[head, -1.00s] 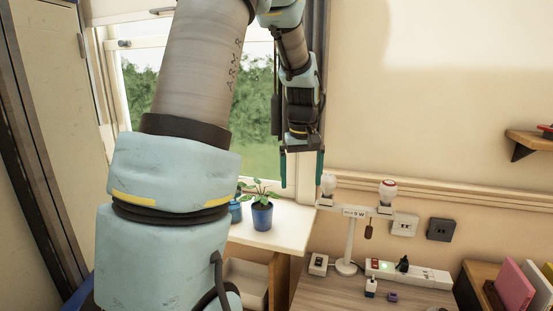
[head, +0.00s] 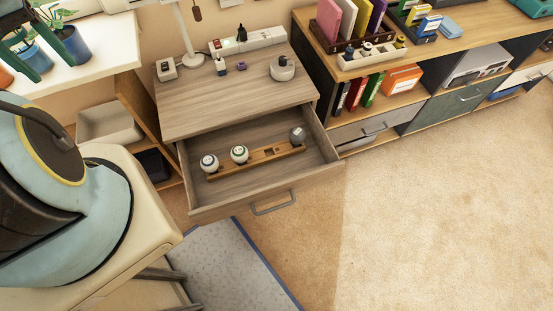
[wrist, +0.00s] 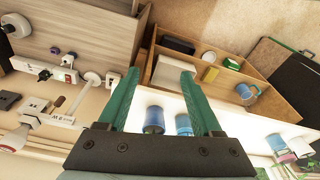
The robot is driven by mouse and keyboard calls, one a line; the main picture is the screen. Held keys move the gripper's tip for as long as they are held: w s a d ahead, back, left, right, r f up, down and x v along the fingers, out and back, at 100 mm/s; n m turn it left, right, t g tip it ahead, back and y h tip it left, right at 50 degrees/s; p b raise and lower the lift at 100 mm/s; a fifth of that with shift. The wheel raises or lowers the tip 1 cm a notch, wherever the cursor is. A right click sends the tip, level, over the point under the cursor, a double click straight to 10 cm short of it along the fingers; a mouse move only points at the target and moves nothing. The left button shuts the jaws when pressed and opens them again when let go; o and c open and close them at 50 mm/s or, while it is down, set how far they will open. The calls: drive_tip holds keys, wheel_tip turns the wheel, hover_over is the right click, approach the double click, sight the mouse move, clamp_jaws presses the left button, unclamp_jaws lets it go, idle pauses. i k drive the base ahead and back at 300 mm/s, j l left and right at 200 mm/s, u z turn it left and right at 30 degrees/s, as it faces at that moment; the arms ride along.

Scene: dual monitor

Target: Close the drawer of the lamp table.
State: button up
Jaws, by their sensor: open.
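The lamp table (head: 225,98) has a wooden top, and its drawer (head: 240,202) is pulled out toward the front. The drawer has a grey handle (head: 273,204) on its front face. A wooden rack (head: 254,162) with several light bulbs lies inside the drawer. My gripper (wrist: 164,82) has two green fingers set apart, with nothing between them. It is up by the white window shelf, left of the lamp table and away from the drawer. The tabletop also shows upside down in the wrist view (wrist: 85,28).
The lamp's base and a power strip (head: 248,40) stand on the tabletop. A long cabinet (head: 400,110) with books and folders is on the right. The white shelf (head: 100,55) holds blue plant pots. Carpet in front and right is clear; a grey mat (head: 225,265) lies before the drawer.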

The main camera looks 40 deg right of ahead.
sight(274, 171)
drive_tip(key=k+l+u, duration=0.35)
drive_tip(key=l+u, duration=0.15)
drive_tip(key=k+l+u, duration=0.8)
drive_tip(key=k, duration=0.15)
drive_tip(key=k+l+u, duration=0.3)
drive_tip(key=k, duration=0.15)
drive_tip(key=k+u, duration=0.3)
drive_tip(key=k, duration=0.15)
drive_tip(key=k+z, duration=0.1)
drive_tip(key=k, duration=0.6)
drive_tip(key=k+l, duration=0.15)
drive_tip(key=k, duration=0.5)
drive_tip(key=k+l+z, duration=0.15)
drive_tip(key=k, duration=0.5)
drive_tip(key=k+l+z, duration=0.25)
drive_tip(key=k, duration=0.25)
drive_tip(key=i+j, duration=0.15)
drive_tip(key=i, duration=0.35)
drive_tip(key=i+j, duration=0.2)
drive_tip(key=i, duration=0.25)
drive_tip(key=i+j+u, duration=0.1)
drive_tip(key=i, duration=0.4)
drive_tip(key=i+u, duration=0.1)
drive_tip(key=u, duration=0.65)
drive_tip(key=i+u, duration=0.15)
drive_tip(key=u, duration=0.2)
